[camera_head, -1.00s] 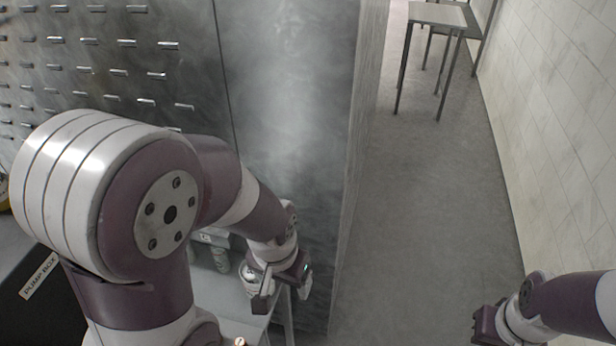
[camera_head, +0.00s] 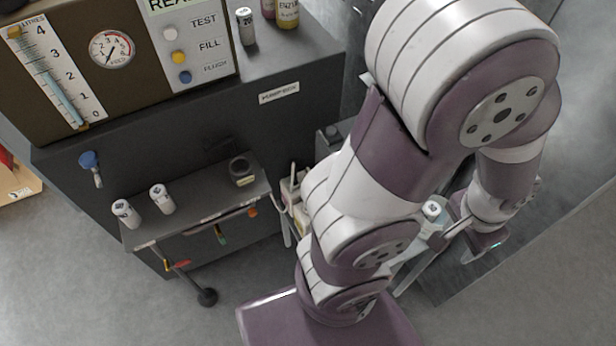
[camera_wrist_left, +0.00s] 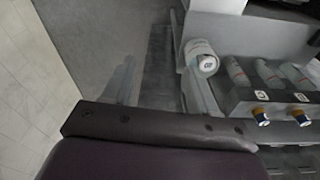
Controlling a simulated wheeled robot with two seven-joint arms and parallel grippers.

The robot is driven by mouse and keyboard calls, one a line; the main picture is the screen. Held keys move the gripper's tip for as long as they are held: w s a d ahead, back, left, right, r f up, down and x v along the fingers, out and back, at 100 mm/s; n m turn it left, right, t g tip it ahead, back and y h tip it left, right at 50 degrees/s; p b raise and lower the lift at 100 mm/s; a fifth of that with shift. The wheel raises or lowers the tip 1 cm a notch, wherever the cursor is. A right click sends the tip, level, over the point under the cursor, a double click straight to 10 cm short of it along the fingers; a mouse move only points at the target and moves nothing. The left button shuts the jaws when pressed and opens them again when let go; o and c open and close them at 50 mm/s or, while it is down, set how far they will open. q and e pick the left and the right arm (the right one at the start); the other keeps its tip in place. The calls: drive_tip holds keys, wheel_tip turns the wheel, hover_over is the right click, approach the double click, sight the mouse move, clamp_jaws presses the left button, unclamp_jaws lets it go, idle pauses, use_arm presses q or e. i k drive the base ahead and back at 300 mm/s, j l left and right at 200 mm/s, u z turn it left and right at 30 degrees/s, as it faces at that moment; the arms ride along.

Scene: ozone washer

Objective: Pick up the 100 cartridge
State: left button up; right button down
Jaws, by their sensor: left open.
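Several white cylindrical cartridges are in view, and I cannot read which is marked 100. One white-capped cylinder (camera_head: 432,208) stands beside my left gripper (camera_head: 462,232), on its left side in the head view. In the left wrist view a white cartridge with red print (camera_wrist_left: 200,57) lies close to the right finger of the left gripper (camera_wrist_left: 160,85), not between the fingers. The left gripper is open and empty. Two more white cartridges (camera_head: 126,212) (camera_head: 162,198) stand on a small grey shelf (camera_head: 195,212). My right gripper is out of view.
A machine panel with a gauge (camera_head: 112,49) stands on the dark pump box (camera_head: 190,130). A grey cylinder marked 20 (camera_head: 246,27) is on its top. The wrist view shows several bottles in a rack (camera_wrist_left: 268,75) at right.

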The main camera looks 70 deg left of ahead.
sight(121, 209)
drive_tip(key=k+u, duration=0.35)
drive_tip(key=k+j+u, duration=0.15)
drive_tip(key=k+u, duration=0.15)
drive_tip(key=j+u, duration=0.1)
drive_tip(key=u, duration=0.3)
drive_tip(key=k+j+u, duration=0.1)
drive_tip(key=u, duration=0.65)
drive_tip(key=j+u, duration=0.15)
drive_tip(key=u, duration=0.25)
